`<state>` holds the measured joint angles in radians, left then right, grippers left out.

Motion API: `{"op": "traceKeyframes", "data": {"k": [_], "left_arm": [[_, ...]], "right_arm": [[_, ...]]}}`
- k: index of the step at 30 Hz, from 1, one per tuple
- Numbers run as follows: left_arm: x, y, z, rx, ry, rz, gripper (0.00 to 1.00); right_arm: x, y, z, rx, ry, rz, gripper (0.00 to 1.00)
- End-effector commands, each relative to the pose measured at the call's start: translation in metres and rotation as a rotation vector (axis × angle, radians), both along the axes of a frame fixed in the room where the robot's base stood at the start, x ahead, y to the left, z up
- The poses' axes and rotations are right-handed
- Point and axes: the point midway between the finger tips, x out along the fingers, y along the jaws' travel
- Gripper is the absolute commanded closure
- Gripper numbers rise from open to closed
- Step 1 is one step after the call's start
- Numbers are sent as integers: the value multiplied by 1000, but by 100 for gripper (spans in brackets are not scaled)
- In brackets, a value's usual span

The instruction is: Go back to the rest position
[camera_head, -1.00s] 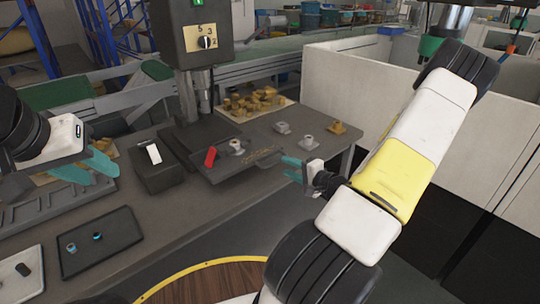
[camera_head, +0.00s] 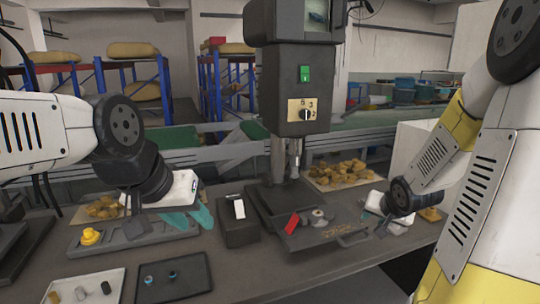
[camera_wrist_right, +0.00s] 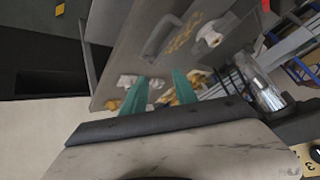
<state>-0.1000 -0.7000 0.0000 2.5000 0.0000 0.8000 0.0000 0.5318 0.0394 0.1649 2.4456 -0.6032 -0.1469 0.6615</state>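My left gripper (camera_head: 188,219) is at the left in the head view, with its teal fingers spread over the grey tray on the table. Nothing shows between its fingers. My right gripper (camera_head: 381,224) is at the right in the head view, by the right end of the dark plate, mostly hidden by my own arm. In the right wrist view its two teal fingers (camera_wrist_right: 160,94) are apart with nothing held. Pale fittings and brass-coloured pieces appear beyond them.
A drill-press-like machine (camera_head: 303,87) stands at the centre back. Before it are a dark plate (camera_head: 320,236) with a red handle (camera_head: 291,223) and a black box (camera_head: 238,232). A black tray (camera_head: 200,268) with small parts and a white tray (camera_head: 100,279) lie front left. Brass pieces (camera_head: 345,172) lie behind.

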Motion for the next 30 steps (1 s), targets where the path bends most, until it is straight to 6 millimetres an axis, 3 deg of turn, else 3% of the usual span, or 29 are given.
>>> {"op": "traceKeyframes", "data": {"k": [1, 3, 9, 15, 18, 22, 30], "left_arm": [[0, 0, 0, 0, 0, 0, 64], [0, 0, 0, 0, 0, 0, 64], [0, 0, 0, 0, 0, 0, 64], [0, 0, 0, 0, 0, 0, 64], [0, 0, 0, 0, 0, 0, 64], [0, 0, 0, 0, 0, 0, 64], [0, 0, 0, 0, 0, 0, 64]], "right_arm": [[-8, 12, 24, -52, 6, 24, 66], [-25, 26, 49, -104, 37, 52, 66], [-94, 81, 103, -150, 113, 194, 66], [-162, 133, 129, -109, 155, 392, 66], [-184, 147, 133, -89, 164, 461, 66], [-195, 154, 135, -79, 172, 500, 66], [-195, 154, 135, -79, 173, 500, 66]]}}
